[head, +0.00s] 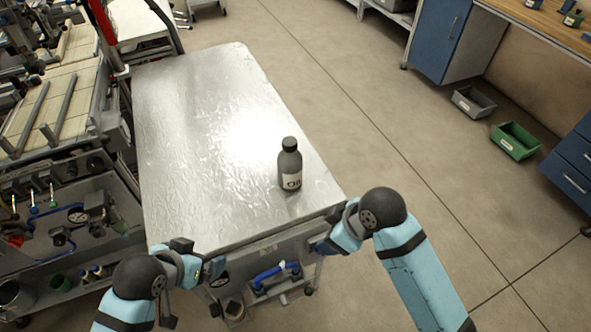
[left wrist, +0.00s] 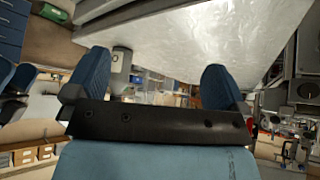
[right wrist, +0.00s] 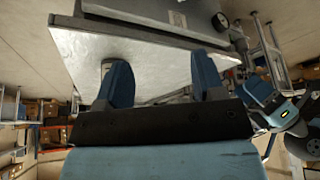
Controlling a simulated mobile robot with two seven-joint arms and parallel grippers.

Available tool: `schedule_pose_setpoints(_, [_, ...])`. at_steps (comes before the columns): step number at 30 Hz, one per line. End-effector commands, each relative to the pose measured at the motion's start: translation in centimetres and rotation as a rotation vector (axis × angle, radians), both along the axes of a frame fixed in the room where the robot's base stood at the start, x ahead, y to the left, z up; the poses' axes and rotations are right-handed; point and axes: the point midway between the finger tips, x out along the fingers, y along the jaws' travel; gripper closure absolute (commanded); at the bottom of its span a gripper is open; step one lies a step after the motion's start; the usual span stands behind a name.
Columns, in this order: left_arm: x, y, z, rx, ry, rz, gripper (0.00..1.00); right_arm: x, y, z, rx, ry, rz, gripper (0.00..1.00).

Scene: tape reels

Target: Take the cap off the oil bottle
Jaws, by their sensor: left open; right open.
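A dark grey oil bottle (head: 287,168) with a pale label stands upright near the front right of the metal table. Its black cap (head: 289,143) sits on top of the neck. The bottle also shows in the left wrist view (left wrist: 121,66), beside one finger. In the right wrist view the bottle (right wrist: 105,68) is mostly hidden behind a finger. My left gripper (head: 216,268) is open and empty at the table's front edge, left of the bottle and apart from it. My right gripper (head: 324,246) is open and empty at the front right corner, nearer than the bottle and apart from it.
The shiny metal table (head: 190,130) is otherwise clear. A machine (head: 60,150) stands close along its left side. A green bin (head: 515,141) and a grey bin (head: 473,102) lie on the floor at right, by blue cabinets. Open floor lies right of the table.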

Motion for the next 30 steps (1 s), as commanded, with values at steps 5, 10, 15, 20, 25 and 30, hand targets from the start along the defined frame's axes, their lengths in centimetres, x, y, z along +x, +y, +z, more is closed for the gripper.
schedule_pose_setpoints(5, [4.3,-3.0,0.3,-0.057,-0.123,-0.071,0.00,5.3,5.7,2.1,-0.048,-0.066,0.370,0.38])
schedule_pose_setpoints(10, [8.0,-5.8,0.9,-0.107,-0.235,-0.132,0.00,9.6,9.2,4.2,-0.137,-0.108,0.692,0.38])
schedule_pose_setpoints(15, [11.4,-8.3,1.8,-0.157,-0.343,-0.185,0.00,14.2,10.6,6.8,-0.254,-0.121,0.967,0.38])
schedule_pose_setpoints(20, [14.0,-10.3,2.7,-0.194,-0.432,-0.224,0.00,18.4,10.3,9.7,-0.362,-0.110,1.156,0.38])
schedule_pose_setpoints(25, [15.6,-11.5,3.3,-0.220,-0.491,-0.248,0.00,21.4,9.4,12.1,-0.434,-0.089,1.265,0.38])
schedule_pose_setpoints(30, [16.4,-12.1,3.5,-0.229,-0.515,-0.257,0.00,22.5,8.9,13.2,-0.458,-0.078,1.303,0.38])
